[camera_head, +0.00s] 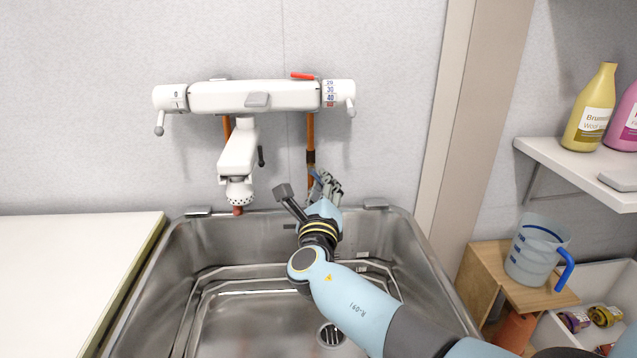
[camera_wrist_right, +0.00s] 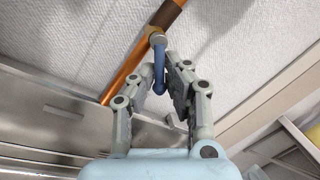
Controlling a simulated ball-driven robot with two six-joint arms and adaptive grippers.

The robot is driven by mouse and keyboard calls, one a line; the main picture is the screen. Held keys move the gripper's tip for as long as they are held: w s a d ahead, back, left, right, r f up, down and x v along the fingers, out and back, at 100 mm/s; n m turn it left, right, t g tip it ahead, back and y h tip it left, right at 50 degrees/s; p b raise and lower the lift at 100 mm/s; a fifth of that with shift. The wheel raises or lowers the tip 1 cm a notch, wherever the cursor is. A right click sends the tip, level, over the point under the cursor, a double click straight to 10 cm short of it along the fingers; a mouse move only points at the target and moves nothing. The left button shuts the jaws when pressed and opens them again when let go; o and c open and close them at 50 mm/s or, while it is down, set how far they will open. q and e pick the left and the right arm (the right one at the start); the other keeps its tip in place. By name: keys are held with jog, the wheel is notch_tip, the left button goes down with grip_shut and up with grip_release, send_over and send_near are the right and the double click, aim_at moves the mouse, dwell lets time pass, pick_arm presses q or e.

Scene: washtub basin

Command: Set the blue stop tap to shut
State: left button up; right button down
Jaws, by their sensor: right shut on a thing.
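The blue stop tap (camera_wrist_right: 159,68) shows in the right wrist view as a small blue lever on a grey fitting, at the copper pipe (camera_wrist_right: 135,70). The lever points away from the fitting, towards my palm, at an angle to the pipe in that picture. My right gripper (camera_wrist_right: 163,78) has its two fingers on either side of the lever and is shut on it. In the head view, my right gripper (camera_head: 322,182) is at the right-hand pipe (camera_head: 310,135), above the basin's back rim, and largely covers the tap. My left gripper is not in view.
A white mixer (camera_head: 255,97) with a spout is on the wall above. The steel basin (camera_head: 205,225) lies below, with a white counter (camera_head: 70,270) at left. At right are a shelf (camera_head: 570,165) with bottles and a measuring jug (camera_head: 538,250) on a wooden stand.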

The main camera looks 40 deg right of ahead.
jog(key=shift+s+d+r+n+t+y+p, duration=0.2)
jog(key=shift+r+n+t+p, duration=0.4)
jog(key=shift+n, duration=1.3)
jog(key=shift+s+d+r+n+t+y+p, duration=0.1)
jog(key=shift+d+r+n+t+y+p, duration=0.2)
jog(key=shift+n+p, duration=1.1)
jog(key=shift+s+d+r+n+t+y+p, duration=0.1)
jog(key=shift+r+n+t+y+p, duration=0.25)
jog(key=shift+n, duration=2.05)
jog(key=c, duration=1.3)
grip_release()
jog(key=shift+r, duration=0.1)
jog(key=shift+c, duration=0.2)
jog(key=v, duration=1.2)
